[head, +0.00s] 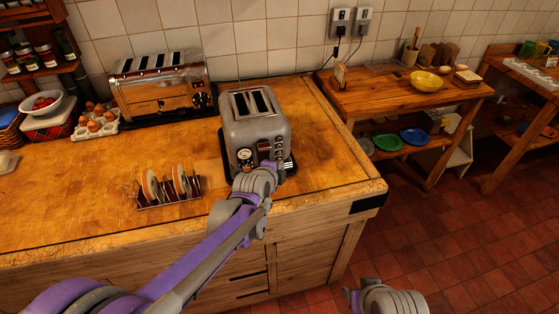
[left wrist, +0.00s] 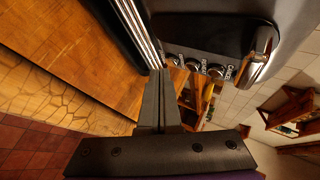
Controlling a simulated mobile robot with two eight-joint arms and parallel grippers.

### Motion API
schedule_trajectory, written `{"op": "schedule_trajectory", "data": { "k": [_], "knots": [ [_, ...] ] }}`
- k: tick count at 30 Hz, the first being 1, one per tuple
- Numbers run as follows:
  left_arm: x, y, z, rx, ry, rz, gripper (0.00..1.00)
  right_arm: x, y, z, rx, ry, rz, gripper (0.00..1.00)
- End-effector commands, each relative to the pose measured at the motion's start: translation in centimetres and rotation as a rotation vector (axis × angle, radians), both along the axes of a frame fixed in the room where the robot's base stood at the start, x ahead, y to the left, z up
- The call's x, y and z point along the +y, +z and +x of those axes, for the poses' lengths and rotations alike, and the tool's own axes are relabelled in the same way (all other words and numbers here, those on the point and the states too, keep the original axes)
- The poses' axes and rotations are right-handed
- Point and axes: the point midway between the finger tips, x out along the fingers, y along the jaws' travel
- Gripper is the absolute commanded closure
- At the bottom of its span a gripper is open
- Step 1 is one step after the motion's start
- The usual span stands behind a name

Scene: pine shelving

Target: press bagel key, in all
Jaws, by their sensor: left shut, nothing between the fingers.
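The grey two-slot toaster (head: 240,128) stands on the wooden counter, with its dial and keys on the near face. One end label appears to read cancel; the label at the other end is too small to read surely, so I cannot say which is the bagel key. My left gripper (left wrist: 160,72) is shut and empty, its tips close to the keys at the row's left end. Contact cannot be told. In the head view my left wrist hides the toaster's lower front.
A chrome toaster (head: 160,85) stands behind to the left. A rack (head: 168,198) with round slices sits left of the toaster, near the counter's front. Eggs (head: 95,118) are farther left. A side table (head: 385,98) stands right. Part of my right arm shows at bottom right.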

Motion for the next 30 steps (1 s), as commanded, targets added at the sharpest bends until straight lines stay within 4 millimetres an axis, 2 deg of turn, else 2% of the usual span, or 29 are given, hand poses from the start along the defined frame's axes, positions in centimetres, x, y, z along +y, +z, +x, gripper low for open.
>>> {"op": "schedule_trajectory", "data": {
  "k": [30],
  "knots": [
    [0.29, 0.01, 0.96, 0.0, 0.0, 0.001, 1.0, 0.0, 0.08, 0.03, 0.0, 0.0, 0.0, 0.5]
  ]
}}
